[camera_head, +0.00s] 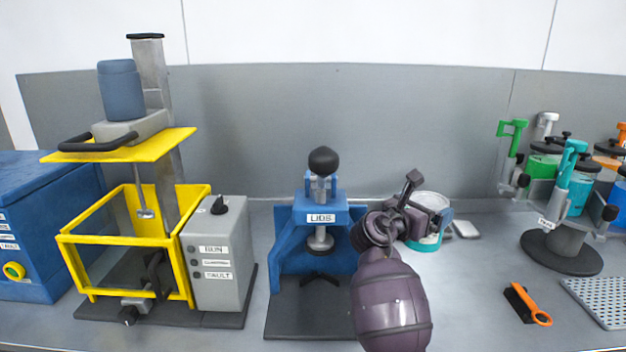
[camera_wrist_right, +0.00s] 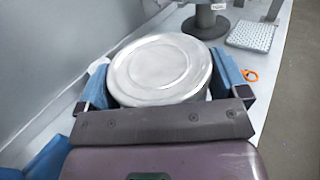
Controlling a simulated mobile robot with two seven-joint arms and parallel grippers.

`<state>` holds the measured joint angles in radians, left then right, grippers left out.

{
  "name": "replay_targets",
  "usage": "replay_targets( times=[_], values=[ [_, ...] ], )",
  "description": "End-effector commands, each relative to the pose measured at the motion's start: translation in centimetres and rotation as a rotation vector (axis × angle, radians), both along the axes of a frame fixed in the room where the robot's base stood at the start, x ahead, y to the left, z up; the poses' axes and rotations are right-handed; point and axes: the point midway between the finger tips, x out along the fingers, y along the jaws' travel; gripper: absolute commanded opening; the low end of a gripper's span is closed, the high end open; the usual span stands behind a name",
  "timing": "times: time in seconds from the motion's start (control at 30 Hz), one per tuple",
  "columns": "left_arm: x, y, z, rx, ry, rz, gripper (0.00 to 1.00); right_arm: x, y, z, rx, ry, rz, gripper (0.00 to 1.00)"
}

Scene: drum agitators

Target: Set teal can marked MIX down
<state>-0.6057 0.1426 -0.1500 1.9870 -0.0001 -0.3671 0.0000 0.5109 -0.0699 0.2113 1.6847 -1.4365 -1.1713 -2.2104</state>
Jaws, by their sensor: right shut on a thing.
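The teal can (camera_head: 427,243) is behind and right of the blue lid press, at the back of the grey bench. Its side shows a white band and a teal band, and no MIX marking is readable. In the right wrist view its flat silver lid (camera_wrist_right: 160,68) faces up, between the blue finger pads. My right gripper (camera_head: 430,211) is shut on the can, and its arm hides part of it. The can looks upright and low at the bench. I cannot tell whether its base touches the surface. My left gripper is not in view.
The blue LIDS press (camera_head: 321,215) stands just left of the can. A yellow-framed agitator (camera_head: 125,240) is farther left. A dark round stand (camera_head: 560,252) with coloured cans is at the right. An orange-handled brush (camera_head: 527,303) and a perforated tray (camera_head: 604,300) lie nearby.

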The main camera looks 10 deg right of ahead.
Motion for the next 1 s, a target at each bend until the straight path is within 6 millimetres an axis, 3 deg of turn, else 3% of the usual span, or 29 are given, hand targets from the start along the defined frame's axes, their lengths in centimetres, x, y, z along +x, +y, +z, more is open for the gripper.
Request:
replay_targets(
  times=[0.17,0.37,0.67,1.0],
  values=[
    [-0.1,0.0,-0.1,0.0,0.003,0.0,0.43,-0.3,0.1,-0.3,-0.004,-0.002,0.053,0.37],
    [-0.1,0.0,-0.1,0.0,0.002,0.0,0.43,-1.3,1.6,-2.0,-0.007,0.0,0.261,0.37],
    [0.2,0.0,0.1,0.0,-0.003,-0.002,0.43,-4.7,7.5,-6.7,-0.006,0.005,0.677,0.37],
    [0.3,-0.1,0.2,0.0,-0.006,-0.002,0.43,-11.5,15.2,-12.0,0.002,0.002,1.081,0.37]
  ],
)
